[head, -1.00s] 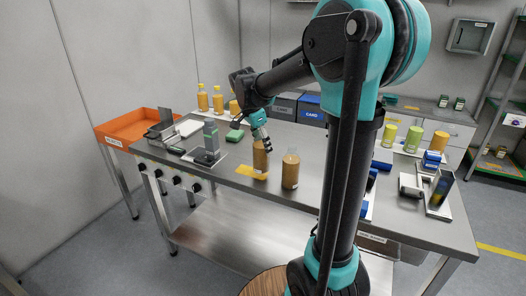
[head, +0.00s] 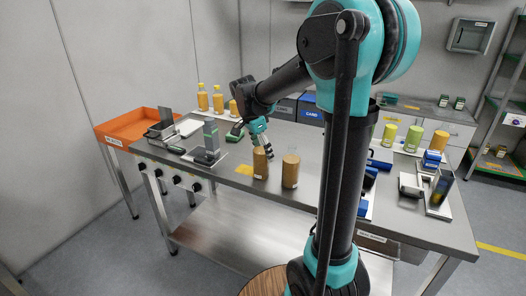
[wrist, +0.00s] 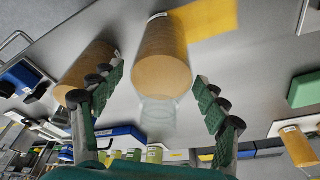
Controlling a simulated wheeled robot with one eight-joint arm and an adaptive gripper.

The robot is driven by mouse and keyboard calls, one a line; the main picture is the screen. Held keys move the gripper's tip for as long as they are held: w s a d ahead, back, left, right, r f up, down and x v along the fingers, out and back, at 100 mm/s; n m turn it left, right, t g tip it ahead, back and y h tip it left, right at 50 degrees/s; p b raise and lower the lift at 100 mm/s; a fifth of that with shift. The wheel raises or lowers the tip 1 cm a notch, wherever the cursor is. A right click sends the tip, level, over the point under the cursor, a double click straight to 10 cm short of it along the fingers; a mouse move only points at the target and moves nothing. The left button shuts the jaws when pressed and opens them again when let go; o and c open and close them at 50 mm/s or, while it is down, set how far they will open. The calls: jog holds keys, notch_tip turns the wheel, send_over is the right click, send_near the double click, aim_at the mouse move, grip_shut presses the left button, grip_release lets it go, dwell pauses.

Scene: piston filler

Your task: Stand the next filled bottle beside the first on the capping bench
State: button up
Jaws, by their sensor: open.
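Two amber bottles stand upright side by side, a small gap apart, on the steel bench: the left bottle (head: 260,164) and the right bottle (head: 290,172). My gripper (head: 267,153) is at the top of the left bottle in the head view. In the wrist view my gripper (wrist: 155,98) has its fingers spread wide. One bottle (wrist: 165,58) lies in line with the gap, with its clear neck end towards the gripper and no finger visibly touching it. The other bottle (wrist: 90,70) is beyond the left finger. A yellow patch (head: 244,170) is on the bench next to the left bottle.
More amber bottles (head: 218,101) stand at the back left. A grey device (head: 210,140) and an orange tray (head: 125,128) are to the left. Blue bins (head: 311,109) and green-yellow containers (head: 413,138) are behind and right. Bare steel lies in front of the bottles.

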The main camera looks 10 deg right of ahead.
jog(key=shift+r, duration=0.1)
jog(key=v, duration=1.2)
